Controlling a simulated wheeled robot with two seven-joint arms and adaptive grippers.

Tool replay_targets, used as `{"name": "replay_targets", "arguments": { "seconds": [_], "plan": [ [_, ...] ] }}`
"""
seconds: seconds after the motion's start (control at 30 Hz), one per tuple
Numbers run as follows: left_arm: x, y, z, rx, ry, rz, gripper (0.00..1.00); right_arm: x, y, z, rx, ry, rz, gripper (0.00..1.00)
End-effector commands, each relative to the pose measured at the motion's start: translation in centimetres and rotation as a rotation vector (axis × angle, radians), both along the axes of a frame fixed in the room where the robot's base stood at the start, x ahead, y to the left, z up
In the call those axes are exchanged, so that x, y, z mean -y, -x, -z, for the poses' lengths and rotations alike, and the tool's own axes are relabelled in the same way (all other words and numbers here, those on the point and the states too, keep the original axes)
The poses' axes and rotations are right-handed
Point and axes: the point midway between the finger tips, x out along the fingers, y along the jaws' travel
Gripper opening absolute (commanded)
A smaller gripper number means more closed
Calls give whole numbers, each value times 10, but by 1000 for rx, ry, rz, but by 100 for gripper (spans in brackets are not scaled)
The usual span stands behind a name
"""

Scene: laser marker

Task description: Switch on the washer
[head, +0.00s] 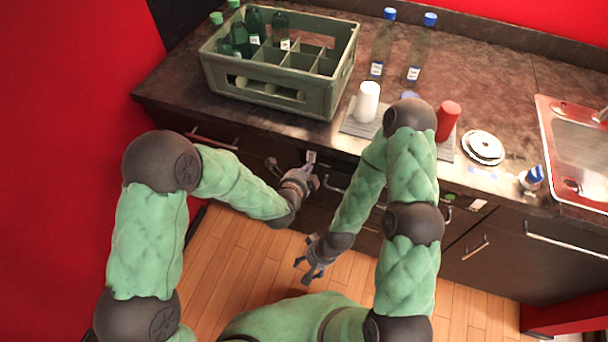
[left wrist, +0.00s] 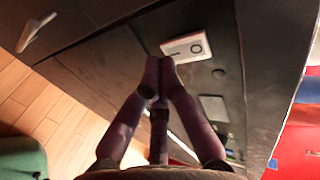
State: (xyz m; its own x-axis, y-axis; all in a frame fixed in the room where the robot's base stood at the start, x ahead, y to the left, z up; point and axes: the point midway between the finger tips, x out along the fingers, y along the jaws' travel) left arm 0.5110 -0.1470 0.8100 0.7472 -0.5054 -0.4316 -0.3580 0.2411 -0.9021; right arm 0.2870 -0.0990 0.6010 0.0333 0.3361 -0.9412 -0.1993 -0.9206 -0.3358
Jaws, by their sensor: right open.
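The washer is a dark front under the counter; I cannot tell its exact edges. A small white panel (head: 311,157) sits high on that front in the head view. My left gripper (head: 311,174) is just below the panel in the head view. In the left wrist view its fingertips (left wrist: 159,62) are together and empty, close beside the panel's lower left edge; contact cannot be told. My right gripper (head: 312,268) is open and empty, lower down over the floor.
A green crate (head: 285,97) with bottles stands on the counter. A white cup (head: 367,101), a red cup (head: 448,120), stacked plates (head: 483,147), clear bottles (head: 417,50) and a sink (head: 575,150) are also there. The wooden floor (head: 230,265) is clear.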

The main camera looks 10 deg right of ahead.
Motion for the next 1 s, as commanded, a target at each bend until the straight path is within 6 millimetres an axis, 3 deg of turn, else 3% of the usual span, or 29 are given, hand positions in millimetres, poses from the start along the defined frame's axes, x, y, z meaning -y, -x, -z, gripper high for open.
{"name": "replay_targets", "arguments": {
  "seconds": [0.7, 1.0],
  "plan": [
    [5, -7, 3, 1, 0, -1, 0, 0, 0, 4, 0, 0, 0, 68],
    [5, -7, -7, 2, 1, -1, 0, 0, 0, -3, 0, 0, 0, 68]
  ]
}}
